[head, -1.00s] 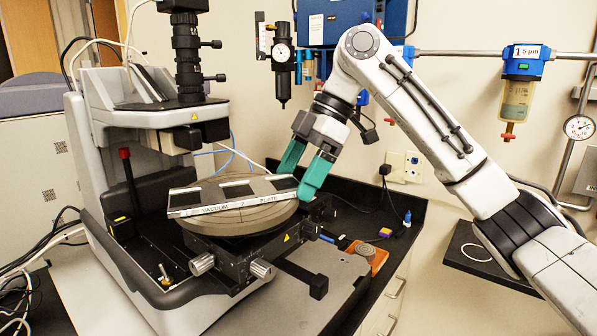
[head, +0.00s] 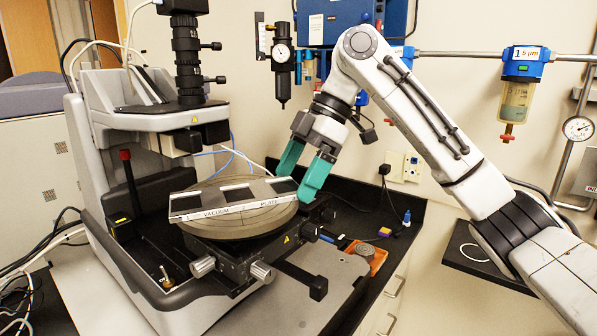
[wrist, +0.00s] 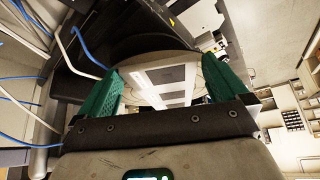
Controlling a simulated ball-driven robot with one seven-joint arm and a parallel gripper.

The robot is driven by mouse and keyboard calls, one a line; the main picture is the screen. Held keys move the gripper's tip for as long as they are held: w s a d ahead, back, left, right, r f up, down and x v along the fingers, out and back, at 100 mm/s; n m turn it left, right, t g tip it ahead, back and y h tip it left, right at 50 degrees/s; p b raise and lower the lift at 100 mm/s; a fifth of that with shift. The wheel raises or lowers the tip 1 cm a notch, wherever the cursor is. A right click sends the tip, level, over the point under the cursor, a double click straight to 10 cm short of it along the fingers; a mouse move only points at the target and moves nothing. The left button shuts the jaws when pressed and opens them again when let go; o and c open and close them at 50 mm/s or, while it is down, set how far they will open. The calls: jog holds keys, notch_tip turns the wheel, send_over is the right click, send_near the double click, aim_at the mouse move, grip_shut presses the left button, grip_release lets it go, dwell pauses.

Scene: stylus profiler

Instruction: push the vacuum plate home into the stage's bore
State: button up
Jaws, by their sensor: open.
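The vacuum plate (head: 232,212) is a pale, flat plate with dark rectangles and the lettering "VACUUM PLATE" on its near edge. It lies across the round stage (head: 240,230); whether any part of it sits in the bore is hidden. My gripper (head: 298,180) is at the right end of the plate, with green fingers open, one on the far side and one on the near side. In the wrist view the plate (wrist: 165,78) shows between the two spread fingers. I cannot tell whether either finger touches it.
The microscope column (head: 187,60) and its head stand over the stage's left back. Stage knobs (head: 262,272) stick out in front. An orange tray (head: 370,257) with a round grey piece lies on the black bench at the right. Blue and white cables hang at the wrist view's left.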

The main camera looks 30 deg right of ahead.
notch_tip(320, 180, up, 6)
jog(key=p, duration=0.5)
jog(key=shift+r, duration=0.2)
jog(key=v, duration=1)
jog(key=shift+d+r, duration=0.25)
jog(key=shift+r, duration=0.1)
jog(key=shift+s, duration=0.1)
